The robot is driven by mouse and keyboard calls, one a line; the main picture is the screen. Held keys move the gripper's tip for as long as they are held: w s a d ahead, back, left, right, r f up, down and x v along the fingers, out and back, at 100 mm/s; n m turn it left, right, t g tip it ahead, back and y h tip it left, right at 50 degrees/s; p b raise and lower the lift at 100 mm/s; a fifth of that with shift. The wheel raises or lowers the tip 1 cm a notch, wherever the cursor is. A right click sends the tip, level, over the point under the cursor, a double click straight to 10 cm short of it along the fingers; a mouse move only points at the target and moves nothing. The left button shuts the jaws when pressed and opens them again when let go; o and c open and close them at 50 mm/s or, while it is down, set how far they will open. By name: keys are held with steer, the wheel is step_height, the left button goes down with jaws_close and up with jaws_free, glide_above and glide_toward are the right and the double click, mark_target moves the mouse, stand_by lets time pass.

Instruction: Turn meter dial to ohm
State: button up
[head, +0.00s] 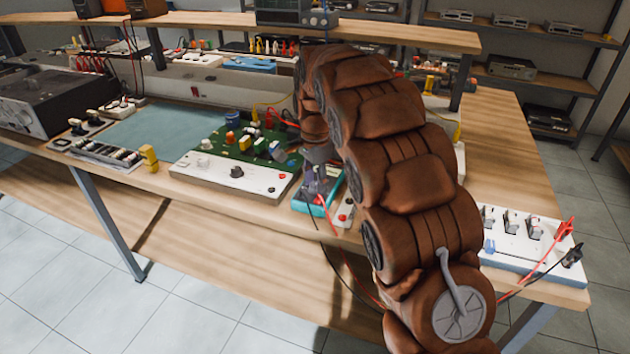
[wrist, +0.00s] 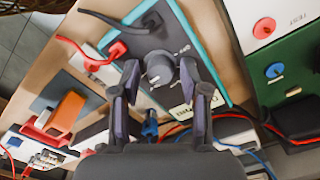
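The meter (wrist: 172,30) has a grey face and a teal edge. It lies on the bench, and its teal edge also shows in the head view (head: 303,207). Its round grey dial (wrist: 160,67) has a pale pointer mark and printed labels around it, too small to read surely. My gripper (wrist: 159,75) is over the meter with one finger on each side of the dial. Small gaps seem to show between fingers and dial, so it looks open; contact is unclear. In the head view my gripper (head: 318,178) hides most of the meter's face.
Red (wrist: 115,49) and black (wrist: 120,22) leads plug in beside the dial. A green circuit board (head: 245,140) on a white base stands left of the meter. A white switch box (head: 525,240) is at the right. The front bench edge is close to the meter.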

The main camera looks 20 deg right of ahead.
mark_target(315, 184)
steer(key=shift+o, duration=0.2)
step_height(315, 184, up, 12)
stand_by(0.9)
steer(key=s+r+n+g+p, duration=0.1)
steer(key=s+r+n+p, duration=0.15)
steer(key=s, duration=0.75)
steer(key=s+r+n+p, duration=0.1)
steer(key=s+n+p, duration=0.25)
steer(key=s, duration=0.75)
steer(key=s+f+n+p, duration=0.1)
steer(key=s+n, duration=0.3)
steer(key=s, duration=0.7)
steer(key=s+f+n+p, duration=0.2)
steer(key=s+f+n, duration=0.2)
steer(key=s, duration=0.7)
steer(key=shift+s+a+g, duration=0.15)
steer(key=shift+s+g, duration=0.05)
steer(key=shift+g, duration=0.2)
